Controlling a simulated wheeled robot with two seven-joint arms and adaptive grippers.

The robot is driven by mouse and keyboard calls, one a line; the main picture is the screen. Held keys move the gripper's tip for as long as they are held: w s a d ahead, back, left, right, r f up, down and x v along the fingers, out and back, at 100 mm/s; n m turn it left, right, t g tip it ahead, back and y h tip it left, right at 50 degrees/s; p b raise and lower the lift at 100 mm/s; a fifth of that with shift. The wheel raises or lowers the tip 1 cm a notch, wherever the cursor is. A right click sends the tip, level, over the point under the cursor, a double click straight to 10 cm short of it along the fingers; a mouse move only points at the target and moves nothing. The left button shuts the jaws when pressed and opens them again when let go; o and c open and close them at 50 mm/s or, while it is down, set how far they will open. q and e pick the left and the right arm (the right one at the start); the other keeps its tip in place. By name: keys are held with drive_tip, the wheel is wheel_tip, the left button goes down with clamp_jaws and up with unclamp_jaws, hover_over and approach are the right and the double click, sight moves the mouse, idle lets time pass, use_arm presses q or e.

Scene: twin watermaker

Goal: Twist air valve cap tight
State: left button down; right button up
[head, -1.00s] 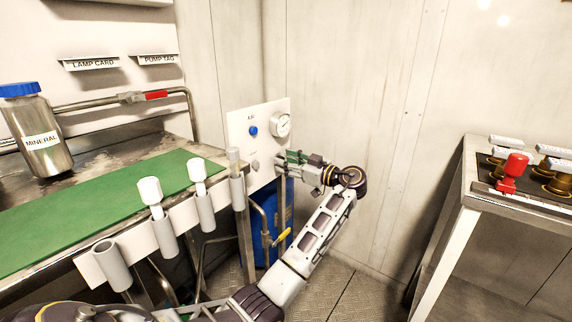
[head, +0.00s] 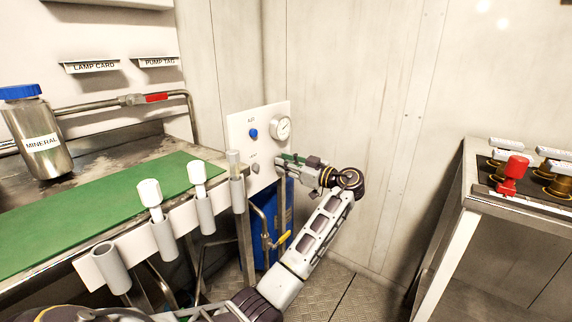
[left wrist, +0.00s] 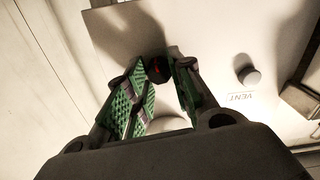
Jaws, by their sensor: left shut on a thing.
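The white air panel (head: 240,130) stands at the end of the bench with a blue knob, a round gauge and a vent knob. My left gripper (head: 280,163) reaches the panel's lower right part, below the gauge. In the left wrist view its green-padded fingers (left wrist: 165,75) are closed around a small dark round cap with a red spot, the air valve cap (left wrist: 160,68). The fingers cover part of the cap, and how tight it sits cannot be told. My right gripper is not in view.
The vent knob (left wrist: 249,77) is beside the fingers. The gauge (head: 281,127) is just above the gripper. A blue tank (head: 266,235) and a yellow-handled pipe (head: 281,240) are below. A console with a red knob (head: 513,174) stands at right.

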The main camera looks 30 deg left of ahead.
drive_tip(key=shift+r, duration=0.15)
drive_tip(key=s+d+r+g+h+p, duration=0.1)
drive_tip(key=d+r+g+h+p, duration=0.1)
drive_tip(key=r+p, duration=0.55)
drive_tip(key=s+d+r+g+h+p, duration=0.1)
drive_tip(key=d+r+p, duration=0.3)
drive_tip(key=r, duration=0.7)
use_arm(q)
drive_tip(key=shift+w+f+m+p, duration=0.15)
drive_tip(key=shift+m+p, duration=2.7)
drive_tip(key=shift+m, duration=2.2)
drive_tip(key=shift+w+f+m+p, duration=0.1)
drive_tip(key=shift+m+p, duration=2.75)
drive_tip(key=shift+m, duration=2.2)
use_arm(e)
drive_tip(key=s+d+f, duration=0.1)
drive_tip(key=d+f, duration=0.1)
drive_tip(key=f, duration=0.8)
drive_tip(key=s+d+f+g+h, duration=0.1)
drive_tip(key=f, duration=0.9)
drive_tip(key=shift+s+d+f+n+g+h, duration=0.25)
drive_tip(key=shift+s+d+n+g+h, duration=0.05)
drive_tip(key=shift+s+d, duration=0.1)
